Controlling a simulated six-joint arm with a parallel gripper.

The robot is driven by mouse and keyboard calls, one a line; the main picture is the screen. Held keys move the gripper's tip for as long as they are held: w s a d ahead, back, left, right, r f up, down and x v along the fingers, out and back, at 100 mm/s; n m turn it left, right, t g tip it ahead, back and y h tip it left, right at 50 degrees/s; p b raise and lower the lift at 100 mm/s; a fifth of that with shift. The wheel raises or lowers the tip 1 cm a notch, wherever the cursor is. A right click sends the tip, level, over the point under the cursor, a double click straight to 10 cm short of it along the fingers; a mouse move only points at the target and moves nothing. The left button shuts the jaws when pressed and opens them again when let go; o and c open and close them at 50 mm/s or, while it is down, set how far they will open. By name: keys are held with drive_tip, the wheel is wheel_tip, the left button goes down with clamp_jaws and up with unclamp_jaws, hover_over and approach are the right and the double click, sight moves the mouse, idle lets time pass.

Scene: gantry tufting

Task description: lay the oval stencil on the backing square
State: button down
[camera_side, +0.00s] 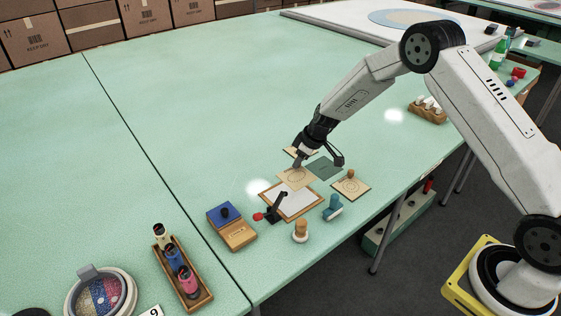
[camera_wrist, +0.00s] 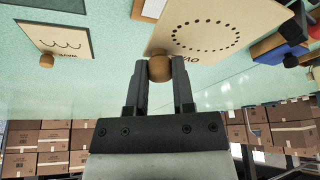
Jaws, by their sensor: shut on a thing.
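The oval stencil (camera_side: 297,178) is a thin tan board with a ring of dark dots and a wooden knob. In the wrist view the board (camera_wrist: 215,30) shows its dotted oval, with the knob (camera_wrist: 160,68) between my fingertips. My gripper (camera_side: 299,165) is shut on that knob; its fingers also show in the wrist view (camera_wrist: 160,80). The backing square (camera_side: 290,201) is a white sheet in a wooden frame on the green table. The stencil is over or just beyond the frame's far edge; I cannot tell how high it is held.
Another knobbed stencil (camera_side: 351,186) lies right of the frame. A dark green square (camera_side: 324,168) lies behind. A black lever tool with a red end (camera_side: 276,209), a blue-topped wooden box (camera_side: 232,226) and two stamps (camera_side: 301,231) (camera_side: 333,207) stand around the frame.

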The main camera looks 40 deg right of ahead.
sight(301, 168)
drive_tip(key=shift+a+f, duration=0.15)
drive_tip(key=shift+f, duration=2.3)
drive_tip(key=shift+a+f, duration=0.6)
drive_tip(key=shift+a, duration=0.15)
drive_tip(key=shift+f, duration=0.1)
drive_tip(key=shift+c, duration=2)
unclamp_jaws()
drive_tip(key=shift+v, duration=3.7)
drive_tip(key=shift+r, duration=0.25)
